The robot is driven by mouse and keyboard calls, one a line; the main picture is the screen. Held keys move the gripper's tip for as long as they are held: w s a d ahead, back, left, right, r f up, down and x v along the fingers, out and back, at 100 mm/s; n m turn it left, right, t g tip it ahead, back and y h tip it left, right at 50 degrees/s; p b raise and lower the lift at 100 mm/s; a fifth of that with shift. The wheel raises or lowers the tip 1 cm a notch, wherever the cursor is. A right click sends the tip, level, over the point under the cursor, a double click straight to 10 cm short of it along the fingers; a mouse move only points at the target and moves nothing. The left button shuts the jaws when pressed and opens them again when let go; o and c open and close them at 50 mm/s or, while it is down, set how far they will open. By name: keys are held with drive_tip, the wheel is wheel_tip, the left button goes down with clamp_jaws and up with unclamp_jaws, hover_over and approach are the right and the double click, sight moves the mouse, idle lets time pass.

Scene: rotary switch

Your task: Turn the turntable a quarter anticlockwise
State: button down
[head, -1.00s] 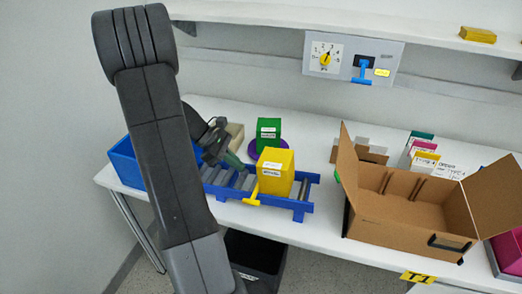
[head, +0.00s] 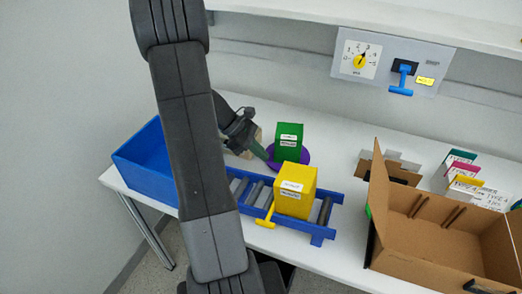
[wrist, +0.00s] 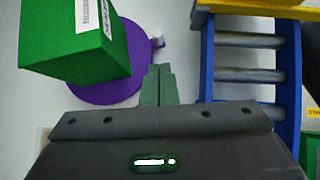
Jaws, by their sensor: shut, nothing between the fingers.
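The turntable is a purple disc (head: 303,159) on the table behind the conveyor; it also shows in the wrist view (wrist: 110,92). A green box (head: 288,142) with a white label stands on it and hides part of it. In the wrist view the green box (wrist: 75,45) covers the disc's left side. A small pale knob (wrist: 158,42) sticks out at the disc's right edge. My gripper (wrist: 158,70) is shut and empty, its green fingertips just right of the disc and short of the knob. In the head view my gripper (head: 264,153) is beside the disc's left edge.
A blue roller conveyor (head: 318,235) carrying a yellow box (head: 295,190) lies close in front of the turntable. A blue bin (head: 145,165) is at the left. An open cardboard box (head: 430,250) stands at the right. A switch panel (head: 430,62) is on the wall.

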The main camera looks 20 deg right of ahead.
sight(276, 167)
drive_tip(key=x, duration=0.7)
drive_tip(key=n+t+b, duration=0.1)
drive_tip(key=b, duration=0.1)
drive_tip(key=s+d+n+t+h+b, duration=0.1)
drive_tip(key=n, duration=0.1)
drive_tip(key=shift+d+f+b, duration=0.15)
drive_tip(key=shift+f+b, duration=0.05)
drive_tip(key=shift+b, duration=0.15)
drive_tip(key=shift+s+d+r+n+t+b, duration=0.2)
drive_tip(key=shift+d+n+t+b, duration=0.15)
drive_tip(key=shift+n+t+b, duration=0.3)
drive_tip(key=shift+r, duration=0.1)
